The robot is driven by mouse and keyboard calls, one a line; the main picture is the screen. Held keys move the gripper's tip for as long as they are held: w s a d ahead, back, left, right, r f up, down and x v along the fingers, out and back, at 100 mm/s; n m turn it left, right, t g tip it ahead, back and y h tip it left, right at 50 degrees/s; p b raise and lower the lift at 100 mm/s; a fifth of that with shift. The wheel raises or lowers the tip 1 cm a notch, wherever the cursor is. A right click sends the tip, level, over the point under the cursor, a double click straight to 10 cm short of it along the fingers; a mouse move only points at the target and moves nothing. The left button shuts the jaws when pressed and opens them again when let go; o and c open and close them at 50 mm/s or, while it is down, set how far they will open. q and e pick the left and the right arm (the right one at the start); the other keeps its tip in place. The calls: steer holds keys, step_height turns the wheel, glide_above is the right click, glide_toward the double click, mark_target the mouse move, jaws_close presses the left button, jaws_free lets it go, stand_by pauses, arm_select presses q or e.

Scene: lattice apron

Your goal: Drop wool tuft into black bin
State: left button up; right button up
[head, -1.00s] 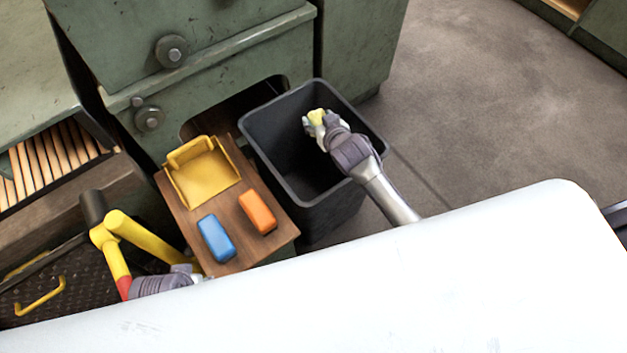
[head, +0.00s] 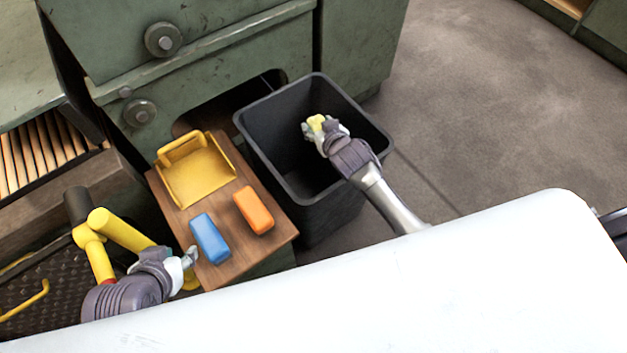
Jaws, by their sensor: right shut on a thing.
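The wool tuft (head: 317,122) is a small pale yellow piece between the fingers of my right gripper (head: 316,128). My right gripper is shut on it and appears over the opening of the black bin (head: 262,160). The bin is open at the top, and its dark inside looks empty where it shows. My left gripper (head: 190,262) is low at the left, beside the front left edge of the small wooden table. It looks small here, and I cannot tell whether its fingers are open or shut.
The wooden table (head: 232,262) holds a yellow tray (head: 203,175), a blue block (head: 209,239) and an orange block (head: 253,210). Green machinery (head: 215,55) stands behind. A yellow jointed arm (head: 120,230) is at the left. Bare floor (head: 490,110) lies to the right.

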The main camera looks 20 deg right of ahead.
stand_by(0.3)
steer(key=o, duration=1)
steer(key=shift+c, duration=0.2)
steer(key=v, duration=1.2)
steer(key=shift+f, duration=0.1)
